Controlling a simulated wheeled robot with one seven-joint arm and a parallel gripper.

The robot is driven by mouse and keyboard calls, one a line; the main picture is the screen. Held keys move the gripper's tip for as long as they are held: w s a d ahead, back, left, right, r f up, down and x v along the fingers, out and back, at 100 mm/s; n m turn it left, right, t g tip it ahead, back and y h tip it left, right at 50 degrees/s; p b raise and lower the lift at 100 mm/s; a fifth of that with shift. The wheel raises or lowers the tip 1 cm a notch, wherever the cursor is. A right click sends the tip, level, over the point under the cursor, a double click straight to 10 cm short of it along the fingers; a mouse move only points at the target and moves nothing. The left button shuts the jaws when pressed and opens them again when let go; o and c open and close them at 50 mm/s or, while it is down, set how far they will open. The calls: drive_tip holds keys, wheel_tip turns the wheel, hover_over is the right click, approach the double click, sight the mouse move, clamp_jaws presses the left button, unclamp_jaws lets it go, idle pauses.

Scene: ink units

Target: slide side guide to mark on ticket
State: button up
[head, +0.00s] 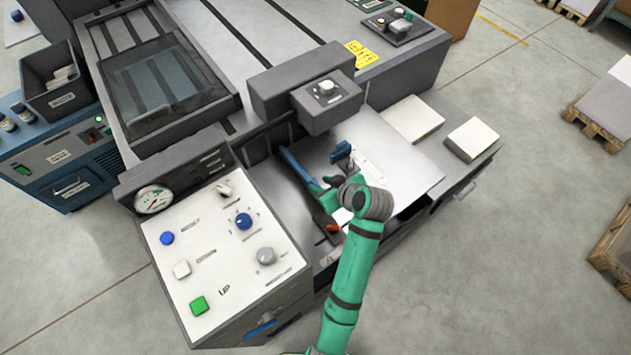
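My green arm reaches from the bottom edge to the feed area of the machine. My gripper (333,182) is low over the white sheet area, beside a small blue block (342,151) that looks like the side guide. Whether the gripper touches the block is too small to tell, and its fingers are partly hidden by my grey wrist. A long blue bar (292,163) runs just left of the gripper. White paper with faint markings (372,166) lies right of the block; I cannot tell whether it is the ticket, and no mark can be read.
A control panel (215,250) with knobs, buttons and a gauge (154,199) stands to the left. A grey box with a knob (326,104) overhangs behind the gripper. Paper stacks (413,118) (472,139) lie to the right. An orange-tipped piece (333,228) is close below my gripper.

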sight(316, 183)
drive_tip(key=shift+x, duration=2.35)
drive_tip(key=shift+s+a+r, duration=0.1)
clamp_jaws()
